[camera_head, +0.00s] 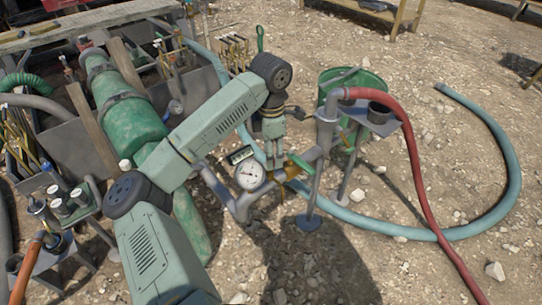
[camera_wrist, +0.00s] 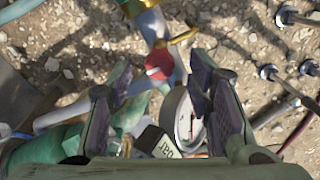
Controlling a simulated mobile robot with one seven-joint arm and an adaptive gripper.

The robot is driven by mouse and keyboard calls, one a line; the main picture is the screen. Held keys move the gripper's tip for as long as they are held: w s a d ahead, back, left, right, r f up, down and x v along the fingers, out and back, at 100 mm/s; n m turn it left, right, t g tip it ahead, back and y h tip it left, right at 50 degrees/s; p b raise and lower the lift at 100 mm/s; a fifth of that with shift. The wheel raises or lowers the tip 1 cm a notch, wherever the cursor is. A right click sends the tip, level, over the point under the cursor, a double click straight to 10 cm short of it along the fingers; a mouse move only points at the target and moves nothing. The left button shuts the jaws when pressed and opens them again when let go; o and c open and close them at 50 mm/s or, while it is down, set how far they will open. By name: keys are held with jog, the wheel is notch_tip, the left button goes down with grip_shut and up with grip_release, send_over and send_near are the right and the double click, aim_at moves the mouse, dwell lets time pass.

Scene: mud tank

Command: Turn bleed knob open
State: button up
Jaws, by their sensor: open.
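A small red round knob (camera_wrist: 159,66), which looks like the bleed knob, shows in the wrist view on a grey pipe, between and beyond my fingertips. A brass stem or bar (camera_wrist: 182,37) sticks out close to it. I cannot make out the red knob in the head view. My gripper (camera_wrist: 160,88) is open and empty, its two dark pads apart and not visibly touching the knob. In the head view my gripper (camera_head: 273,150) points down above the pipework, just right of the white dial gauge (camera_head: 250,176). The gauge also shows edge-on in the wrist view (camera_wrist: 183,120).
A brass valve with a green lever (camera_head: 299,162) sits right of the gauge. A grey pipe stand (camera_head: 326,135) carries a red hose (camera_head: 420,170). A green barrel (camera_head: 366,82) stands behind. Stony ground at right is mostly open.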

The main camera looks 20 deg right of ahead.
jog(key=shift+f, duration=0.95)
grip_shut()
